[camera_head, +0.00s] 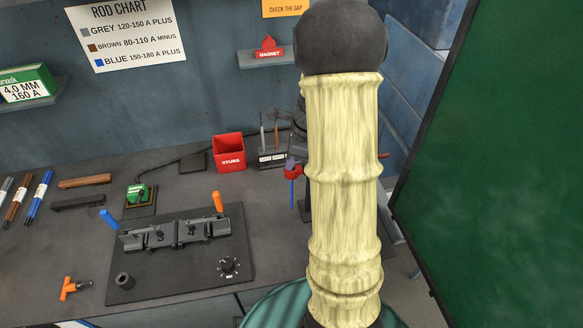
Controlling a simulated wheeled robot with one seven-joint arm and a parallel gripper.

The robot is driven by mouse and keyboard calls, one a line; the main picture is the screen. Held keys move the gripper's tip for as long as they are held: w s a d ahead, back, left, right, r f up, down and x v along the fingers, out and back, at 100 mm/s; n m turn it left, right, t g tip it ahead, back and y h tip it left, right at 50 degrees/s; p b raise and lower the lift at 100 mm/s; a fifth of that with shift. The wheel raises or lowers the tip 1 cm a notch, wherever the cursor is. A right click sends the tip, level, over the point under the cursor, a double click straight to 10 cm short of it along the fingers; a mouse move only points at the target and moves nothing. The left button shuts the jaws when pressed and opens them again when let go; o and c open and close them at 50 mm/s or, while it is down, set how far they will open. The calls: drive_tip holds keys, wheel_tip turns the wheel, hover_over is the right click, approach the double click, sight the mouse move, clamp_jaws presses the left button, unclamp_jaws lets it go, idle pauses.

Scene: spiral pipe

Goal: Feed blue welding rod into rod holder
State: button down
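A bundle of blue rods (38,197) lies at the left end of the bench, beside brown rods (17,201) and a grey one. A small dark stand (271,158) with pale labels stands at the back of the bench, with thin grey and brown upright pieces in it; I cannot tell if it is the rod holder. My arm, in a pale yellow sleeve with a dark rounded part on top, fills the right centre. My gripper cannot be made out; the sleeve may hide it. Red and blue parts (292,172) show at the sleeve's left edge, partly hidden.
A dark plate (185,262) carries a fixture with blue and orange handles. A red STUBS bin (229,152), a green item (138,193), a brown block (85,181) and an orange-handled tool (73,288) sit on the bench. A green panel (510,150) stands at right.

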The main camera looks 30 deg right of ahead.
drive_tip(key=shift+f, duration=0.1)
idle(0.3)
drive_tip(key=c, duration=1.5)
unclamp_jaws()
drive_tip(key=shift+s, duration=0.1)
drive_tip(key=shift+c, duration=0.2)
drive_tip(key=shift+p+v, duration=0.8)
drive_tip(key=shift+p, duration=0.1)
wheel_tip(320, 180, up, 5)
drive_tip(key=p, duration=0.4)
drive_tip(key=shift+a+f, duration=0.2)
